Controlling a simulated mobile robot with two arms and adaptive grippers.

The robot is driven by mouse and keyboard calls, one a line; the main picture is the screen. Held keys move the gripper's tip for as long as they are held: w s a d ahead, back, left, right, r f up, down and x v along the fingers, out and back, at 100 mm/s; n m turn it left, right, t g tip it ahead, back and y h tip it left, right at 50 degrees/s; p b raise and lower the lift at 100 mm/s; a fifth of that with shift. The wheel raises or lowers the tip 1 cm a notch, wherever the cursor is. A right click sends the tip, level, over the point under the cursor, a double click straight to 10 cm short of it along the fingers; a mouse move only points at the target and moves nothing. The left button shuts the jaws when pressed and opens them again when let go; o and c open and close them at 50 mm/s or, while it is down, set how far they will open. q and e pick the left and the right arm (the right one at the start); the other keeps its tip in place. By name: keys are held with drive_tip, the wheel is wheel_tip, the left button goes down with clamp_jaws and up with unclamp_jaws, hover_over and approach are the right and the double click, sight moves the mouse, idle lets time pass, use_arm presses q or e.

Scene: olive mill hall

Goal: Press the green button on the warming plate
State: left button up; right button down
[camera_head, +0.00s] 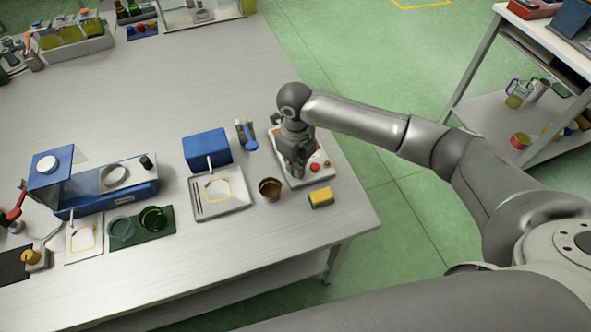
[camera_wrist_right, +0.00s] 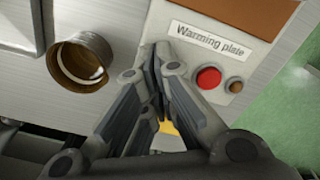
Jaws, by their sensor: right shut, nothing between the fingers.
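The warming plate (camera_head: 320,156) is a white box near the right end of the table. In the right wrist view its label reads "Warming plate" (camera_wrist_right: 210,40), with a brown top surface (camera_wrist_right: 245,12) behind it. A red button (camera_wrist_right: 208,78) and a small brown knob or lamp (camera_wrist_right: 236,86) sit on its front panel. No green button shows; the fingers cover the panel left of the red button. My right gripper (camera_head: 297,168) is shut and empty, pointing down over the panel; its fingertips (camera_wrist_right: 158,60) are left of the red button. I cannot tell whether they touch. My left gripper is out of view.
A brown cup (camera_head: 270,189) stands left of the plate and a yellow sponge (camera_head: 321,198) lies in front. A tray (camera_head: 221,205) and blue box (camera_head: 206,148) are further left. The table edge is close on the right; a shelf (camera_head: 500,125) stands beyond.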

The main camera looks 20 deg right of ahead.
drive_tip(key=shift+f, duration=0.25)
drive_tip(key=shift+r, duration=0.15)
wheel_tip(320, 180, up, 6)
drive_tip(key=p, duration=0.3)
drive_tip(key=shift+p, duration=0.35)
